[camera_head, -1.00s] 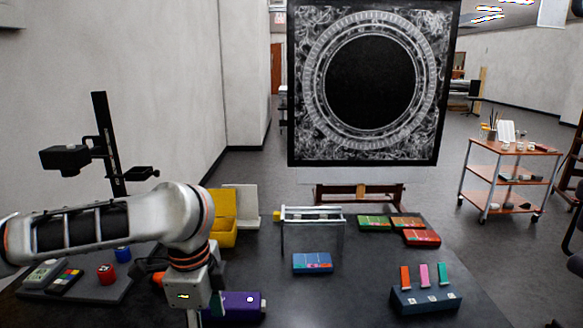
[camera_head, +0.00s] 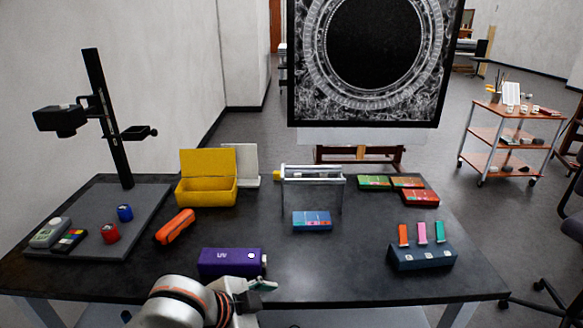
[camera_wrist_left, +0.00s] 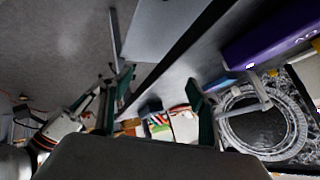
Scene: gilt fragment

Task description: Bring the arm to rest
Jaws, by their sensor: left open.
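My left arm comes in low at the bottom of the head view. Its left gripper (camera_head: 262,286) is at the table's front edge, just in front of the purple box (camera_head: 230,263). In the left wrist view the two green fingers of the left gripper (camera_wrist_left: 162,98) stand wide apart with nothing between them. The purple box also shows at the upper right of the wrist view (camera_wrist_left: 262,38). My right gripper does not show clearly in either view.
On the dark table (camera_head: 350,275) stand a yellow open box (camera_head: 207,192), an orange case (camera_head: 175,227), a blue box (camera_head: 312,221), a metal frame (camera_head: 312,180) and a dark holder with three coloured tabs (camera_head: 422,257). A black stand (camera_head: 108,115) rises at the left.

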